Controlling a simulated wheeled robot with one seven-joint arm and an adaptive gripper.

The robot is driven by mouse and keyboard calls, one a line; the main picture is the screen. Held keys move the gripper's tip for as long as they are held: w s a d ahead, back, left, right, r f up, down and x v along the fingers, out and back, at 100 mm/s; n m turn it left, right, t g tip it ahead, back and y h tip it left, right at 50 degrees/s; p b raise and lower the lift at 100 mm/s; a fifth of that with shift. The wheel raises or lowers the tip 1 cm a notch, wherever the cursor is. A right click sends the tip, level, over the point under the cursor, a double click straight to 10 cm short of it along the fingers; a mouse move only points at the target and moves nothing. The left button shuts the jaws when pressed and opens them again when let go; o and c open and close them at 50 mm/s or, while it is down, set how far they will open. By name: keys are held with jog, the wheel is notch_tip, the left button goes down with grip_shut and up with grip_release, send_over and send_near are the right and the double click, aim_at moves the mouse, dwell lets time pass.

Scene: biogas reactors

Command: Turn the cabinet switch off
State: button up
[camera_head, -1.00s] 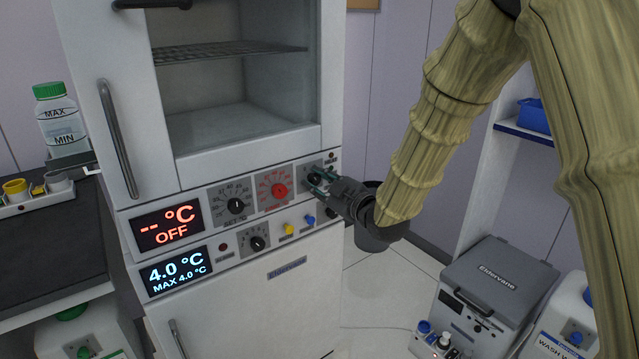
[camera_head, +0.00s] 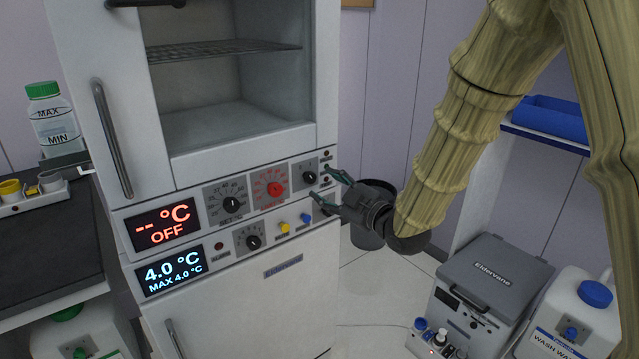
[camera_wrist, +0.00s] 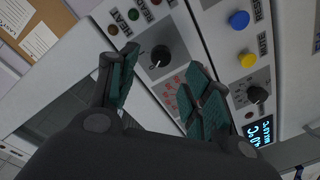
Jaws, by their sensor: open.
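The cabinet (camera_head: 240,140) is white, with a glass-fronted upper chamber and a control panel below it. The black rotary switch (camera_head: 309,178) sits at the right end of the upper panel row, next to the red dial. It also shows in the wrist view (camera_wrist: 160,56), between and beyond my fingertips. My gripper (camera_head: 333,187) is open and empty, just right of the switch and apart from it. In the wrist view my gripper (camera_wrist: 160,85) has its green-padded fingers spread. The upper display (camera_head: 164,226) reads "-- °C OFF" in red.
A red dial (camera_head: 275,189) and a black dial (camera_head: 232,205) lie left of the switch. Below are a lower display (camera_head: 172,270), a yellow button (camera_head: 284,227) and a blue button (camera_head: 306,219). A dark bin (camera_head: 368,236) stands behind my gripper. A grey Eldervane box (camera_head: 492,270) stands at right.

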jog(key=v, duration=0.6)
jog(key=s+d+f+m+g+h, duration=0.1)
jog(key=s+d+f+m+h, duration=0.1)
jog(key=f, duration=0.6)
jog(key=s+d+f+m+g+h, duration=0.1)
jog(key=s+d+f+m, duration=0.1)
jog(key=f, duration=0.6)
jog(key=s+d+f+m+g+h, duration=0.1)
jog(key=s+f+m+h, duration=0.15)
jog(key=f, duration=0.45)
jog(key=s+d+f+m+g+h, duration=0.2)
jog(key=s+d+f+m+g, duration=0.1)
jog(key=s+f, duration=0.6)
jog(key=s+d+f+m+g+h, duration=0.1)
jog(key=s+d+f+m+g, duration=0.25)
jog(key=s+f, duration=0.65)
jog(key=s+d+f+m+g+h, duration=0.1)
jog(key=s+d+f+m+g, duration=0.1)
jog(key=s+f, duration=0.45)
jog(key=s+d+f+m+g+h, duration=0.1)
jog(key=s+d+f+g, duration=0.2)
jog(key=s, duration=0.7)
notch_tip(320, 180, up, 17)
jog(key=a+p, duration=0.1)
jog(key=p, duration=1.6)
jog(key=shift+p, duration=0.35)
